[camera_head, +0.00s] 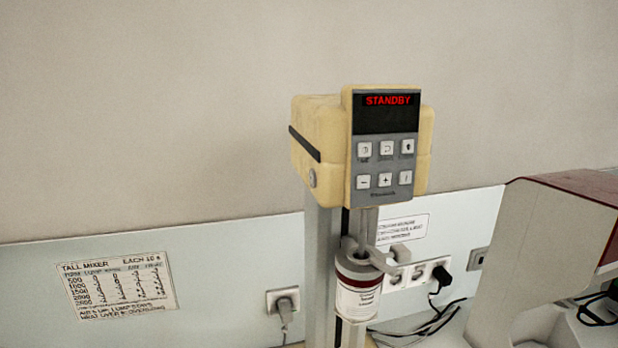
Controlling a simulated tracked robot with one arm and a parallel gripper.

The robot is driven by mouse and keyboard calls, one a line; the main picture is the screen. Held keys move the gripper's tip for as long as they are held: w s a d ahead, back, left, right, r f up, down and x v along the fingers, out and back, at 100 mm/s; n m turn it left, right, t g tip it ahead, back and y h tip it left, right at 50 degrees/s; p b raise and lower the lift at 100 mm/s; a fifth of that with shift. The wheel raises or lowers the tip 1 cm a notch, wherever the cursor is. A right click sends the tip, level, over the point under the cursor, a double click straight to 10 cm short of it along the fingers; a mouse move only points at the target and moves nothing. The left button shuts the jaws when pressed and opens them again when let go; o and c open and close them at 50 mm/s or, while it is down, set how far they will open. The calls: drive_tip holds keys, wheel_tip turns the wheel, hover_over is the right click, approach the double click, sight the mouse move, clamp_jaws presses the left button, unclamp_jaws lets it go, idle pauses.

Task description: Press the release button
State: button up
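A cream mixer head (320,140) sits on a grey column. Its front panel (384,150) has a dark display reading STANDBY in red. Below the display are two rows of white square buttons: an upper row (386,148) and a lower row (384,181) with minus and plus signs. Their small symbols are hard to read, and I cannot tell which one is the release button. A white labelled container with a dark red band (357,290) is held under the head. My gripper is not in view.
A printed TALL MIXER chart (117,284) is on the wall panel at left. A socket with a plug (284,303) is left of the column, and more sockets (410,275) with black cables are right. A grey and dark red machine (545,250) stands at right. Space before the panel looks clear.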

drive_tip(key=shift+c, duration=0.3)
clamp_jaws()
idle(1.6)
